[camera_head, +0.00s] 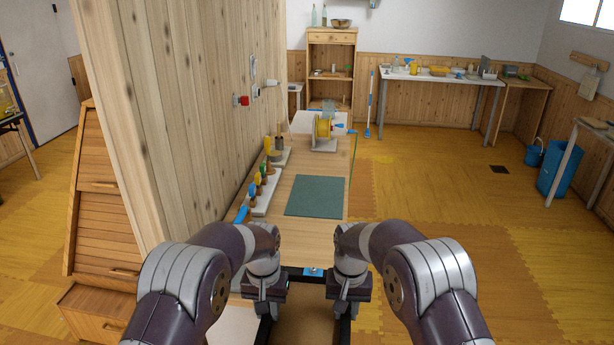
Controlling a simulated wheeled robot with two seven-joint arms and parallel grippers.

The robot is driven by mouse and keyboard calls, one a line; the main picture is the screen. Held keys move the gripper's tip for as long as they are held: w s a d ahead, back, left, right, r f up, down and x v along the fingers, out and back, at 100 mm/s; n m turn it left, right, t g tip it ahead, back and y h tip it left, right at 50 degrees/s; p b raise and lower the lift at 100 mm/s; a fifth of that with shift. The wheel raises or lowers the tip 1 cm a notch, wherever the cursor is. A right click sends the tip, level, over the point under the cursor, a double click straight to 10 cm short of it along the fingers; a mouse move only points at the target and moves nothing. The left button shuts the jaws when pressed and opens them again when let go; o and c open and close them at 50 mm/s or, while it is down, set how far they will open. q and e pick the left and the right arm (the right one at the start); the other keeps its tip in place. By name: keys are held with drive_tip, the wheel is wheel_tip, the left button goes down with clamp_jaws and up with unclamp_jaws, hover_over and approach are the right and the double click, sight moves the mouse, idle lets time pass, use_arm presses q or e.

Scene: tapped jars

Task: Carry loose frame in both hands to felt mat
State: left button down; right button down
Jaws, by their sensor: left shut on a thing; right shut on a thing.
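The loose frame (293,274) is dark, with a small blue piece at the middle of its far bar. It is in front of me at the bottom centre, at the near end of the wooden bench. My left gripper (267,308) is shut on its left side and my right gripper (346,308) is shut on its right side. My arms and hands hide parts of both sides, and the near end is cut off by the picture edge. The felt mat (315,197) is a flat teal rectangle on the bench, beyond the frame and apart from it, with nothing on it.
The bench (304,237) is bare between frame and mat. A rack (264,199) with several coloured pieces stands left of the mat, a blue item (241,214) near it. A yellow spool (323,128) stands at the back. A wooden wall (205,110) borders the left.

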use_arm(q)
drive_tip(key=shift+w+r, duration=0.1)
use_arm(e)
drive_tip(key=shift+w+r, duration=0.1)
drive_tip(key=shift+r, duration=0.05)
